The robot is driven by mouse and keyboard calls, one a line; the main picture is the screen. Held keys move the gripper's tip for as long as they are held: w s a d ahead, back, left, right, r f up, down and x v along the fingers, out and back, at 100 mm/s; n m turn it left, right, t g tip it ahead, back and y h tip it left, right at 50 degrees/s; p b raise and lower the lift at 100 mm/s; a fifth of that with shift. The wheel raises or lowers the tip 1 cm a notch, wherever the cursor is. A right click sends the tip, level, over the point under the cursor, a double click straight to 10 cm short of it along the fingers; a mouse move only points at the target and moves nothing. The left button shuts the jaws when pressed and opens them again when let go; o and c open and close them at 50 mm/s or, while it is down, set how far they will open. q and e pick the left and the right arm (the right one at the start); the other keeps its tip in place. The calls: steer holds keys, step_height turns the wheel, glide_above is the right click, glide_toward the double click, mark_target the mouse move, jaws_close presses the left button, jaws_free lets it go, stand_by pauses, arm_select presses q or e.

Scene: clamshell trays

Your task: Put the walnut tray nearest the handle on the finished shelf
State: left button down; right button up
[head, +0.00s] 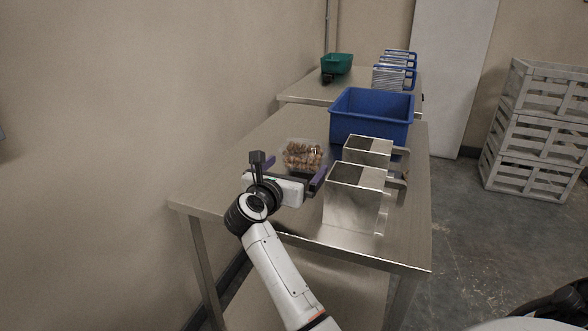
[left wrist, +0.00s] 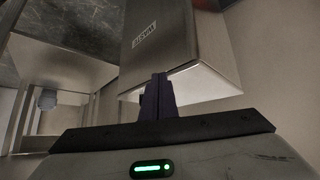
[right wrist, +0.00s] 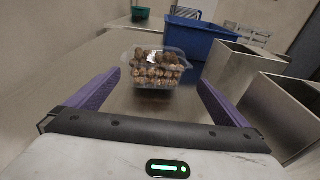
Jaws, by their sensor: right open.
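A clear clamshell tray of walnuts (head: 302,156) sits on the steel table (head: 235,180); it also shows in the right wrist view (right wrist: 157,70). My right gripper (head: 293,171) is open, its purple fingers spread on the near side of the tray. In the right wrist view the right gripper (right wrist: 158,82) has the tray just beyond or between its fingertips; contact cannot be told. My left gripper (left wrist: 158,95) shows only in the left wrist view, its fingers together with nothing seen between them. I cannot pick out a finished shelf.
Two open metal bins (head: 352,212) with side handles stand right of the tray. A blue crate (head: 372,117) is behind them. A farther table holds a green container (head: 337,64) and blue-edged racks (head: 394,77). A bin marked WASTE (left wrist: 185,35) is close to my left gripper. Grey crates (head: 537,130) stand right.

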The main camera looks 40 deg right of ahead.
arm_select(q)
steer(key=shift+w+r, duration=0.2)
steer(key=shift+r, duration=0.1)
arm_select(e)
steer(key=shift+s+a, duration=0.1)
steer(key=shift+a, duration=0.1)
steer(key=shift+r, duration=0.1)
